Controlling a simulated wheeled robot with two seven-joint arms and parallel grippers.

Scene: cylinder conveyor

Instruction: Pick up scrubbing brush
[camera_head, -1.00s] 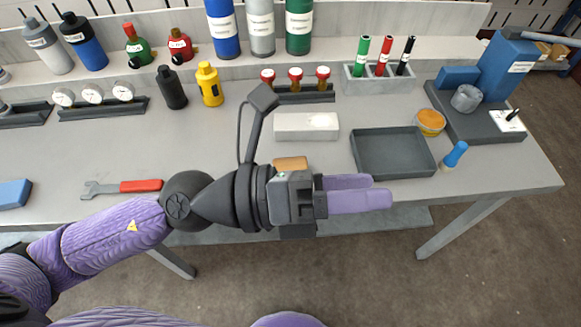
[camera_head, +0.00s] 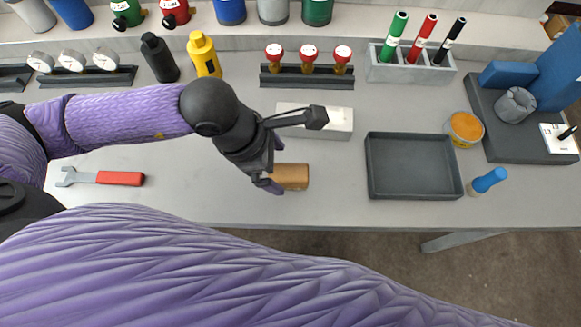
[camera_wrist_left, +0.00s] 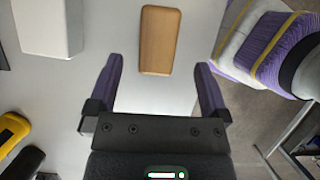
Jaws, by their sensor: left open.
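The scrubbing brush, seen as a brown wooden block (camera_head: 291,176), lies on the grey table near its front edge; bristles are not visible. My left gripper (camera_head: 268,184) points down just left of the block in the head view, and my wrist hides most of its fingers. In the left wrist view the block (camera_wrist_left: 160,40) lies ahead of the open left gripper (camera_wrist_left: 160,62), roughly centred between its two purple fingers, with nothing held. I cannot tell the exact height above the table. My right gripper is not in view.
A white block (camera_head: 330,122) lies behind the brush. A dark empty tray (camera_head: 412,192) and a blue-handled tool (camera_head: 488,181) are to the right. A red-handled wrench (camera_head: 115,178) lies left. The table's front edge is close to the brush.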

